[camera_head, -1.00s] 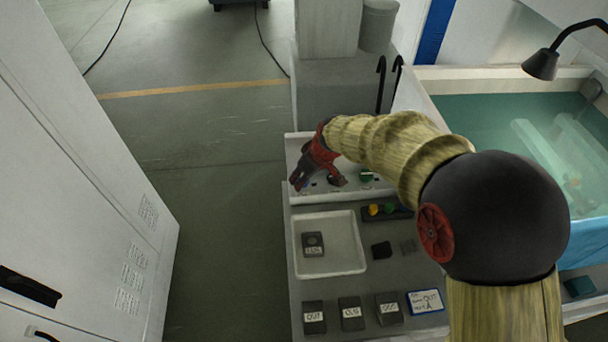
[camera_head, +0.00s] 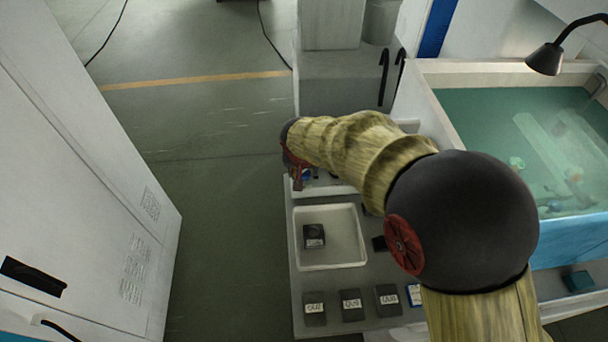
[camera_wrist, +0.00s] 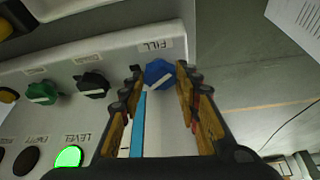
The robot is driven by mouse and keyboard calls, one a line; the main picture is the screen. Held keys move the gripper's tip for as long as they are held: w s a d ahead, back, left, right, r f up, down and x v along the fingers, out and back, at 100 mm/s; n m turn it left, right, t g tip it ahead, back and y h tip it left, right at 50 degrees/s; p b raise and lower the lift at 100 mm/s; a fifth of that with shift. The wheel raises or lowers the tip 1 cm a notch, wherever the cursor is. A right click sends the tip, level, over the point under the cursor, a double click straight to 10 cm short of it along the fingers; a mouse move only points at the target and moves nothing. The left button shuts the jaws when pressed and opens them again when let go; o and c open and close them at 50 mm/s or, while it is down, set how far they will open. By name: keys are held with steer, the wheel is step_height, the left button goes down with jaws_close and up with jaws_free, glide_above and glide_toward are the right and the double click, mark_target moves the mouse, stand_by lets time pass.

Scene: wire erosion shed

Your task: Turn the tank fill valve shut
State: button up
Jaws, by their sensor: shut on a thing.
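The fill valve is a blue knob (camera_wrist: 158,74) under a FILL label on a pale panel (camera_wrist: 110,52) in the wrist view. A white pointer line runs slantwise across the knob. My gripper (camera_wrist: 160,76) has one finger on each side of the knob and is shut on it. In the head view my gripper (camera_head: 297,172) is at the left end of the panel, pointing down, largely covered by my wrist and arm. I cannot make out the knob clearly there.
Beside the blue knob are a black knob (camera_wrist: 92,84) and a green knob (camera_wrist: 40,92). A lit green LEVEL lamp (camera_wrist: 68,157) and a dark EMPTY button (camera_wrist: 25,160) lie nearby. A white tray (camera_head: 346,252) and the water tank (camera_head: 470,110) are close; floor is open at left.

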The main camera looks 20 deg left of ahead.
steer(key=shift+a+f+m+h+b, duration=0.15)
steer(key=shift+m+h+b, duration=0.65)
steer(key=shift+m+b, duration=1.35)
steer(key=o, duration=0.9)
steer(key=shift+s, duration=0.1)
steer(key=v, duration=1.2)
steer(key=shift+a, duration=0.15)
